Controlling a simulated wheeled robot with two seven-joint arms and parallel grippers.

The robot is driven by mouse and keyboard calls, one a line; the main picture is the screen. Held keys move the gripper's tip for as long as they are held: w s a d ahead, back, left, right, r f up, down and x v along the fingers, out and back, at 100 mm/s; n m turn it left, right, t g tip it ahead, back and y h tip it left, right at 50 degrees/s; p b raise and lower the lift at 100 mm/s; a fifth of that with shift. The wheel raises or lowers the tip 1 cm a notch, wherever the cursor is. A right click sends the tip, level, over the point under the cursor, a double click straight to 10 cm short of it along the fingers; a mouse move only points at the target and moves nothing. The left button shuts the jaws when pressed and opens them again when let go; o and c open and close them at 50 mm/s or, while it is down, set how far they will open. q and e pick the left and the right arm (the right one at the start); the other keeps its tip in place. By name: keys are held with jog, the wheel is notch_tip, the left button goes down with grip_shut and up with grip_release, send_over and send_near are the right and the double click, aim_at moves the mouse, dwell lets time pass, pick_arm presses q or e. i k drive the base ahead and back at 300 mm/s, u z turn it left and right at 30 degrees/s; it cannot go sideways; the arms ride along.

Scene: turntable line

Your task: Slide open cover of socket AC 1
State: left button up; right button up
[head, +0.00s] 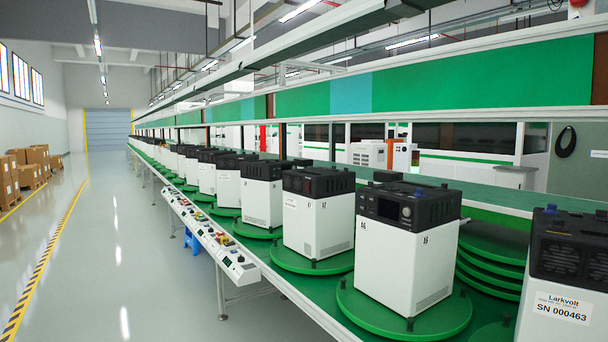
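No cover or socket marked AC 1 can be made out in the head view. The nearest power unit (566,284), white with a black top, is cut off by the right edge. The side facing me has dark vents and a label reading "Larkvolt SN 000463". A second unit (395,262) stands upright on a green turntable (359,312) to its left. Its black upper part has a small screen and a knob, and its white body carries small labels. Neither of my grippers is in view.
More units (315,224) on turntables line the long green conveyor table (328,302) into the distance. A control panel strip (237,267) runs along its front edge. Stacked green discs (492,262) lie behind. The aisle floor (110,250) is clear; cartons (37,157) stand far left.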

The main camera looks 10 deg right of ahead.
aim_at(371, 184)
jog(key=u, duration=0.5)
jog(key=i, duration=1.2)
jog(key=z, duration=0.6)
jog(key=i, duration=0.95)
jog(key=z, duration=0.85)
